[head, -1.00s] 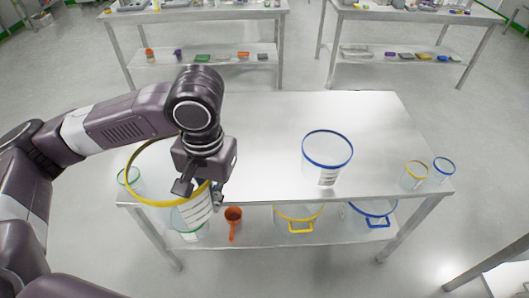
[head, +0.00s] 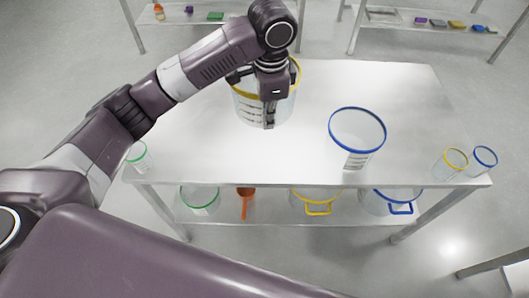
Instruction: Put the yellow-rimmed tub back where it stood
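The yellow-rimmed tub (head: 247,108) is a clear, white-labelled tub over the back left part of the steel table (head: 205,152). My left gripper (head: 268,118) is at its near side, shut on its rim and wall, and hides part of the rim and front. The tub looks roughly upright. I cannot tell whether its base touches the table. My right gripper is not in view.
A blue-rimmed tub (head: 358,131) stands right of centre. Small yellow-rimmed (head: 451,163) and blue-rimmed (head: 483,160) beakers stand at the right end, a green-rimmed beaker (head: 138,157) at the left. The lower shelf holds an orange scoop (head: 246,202) and several containers.

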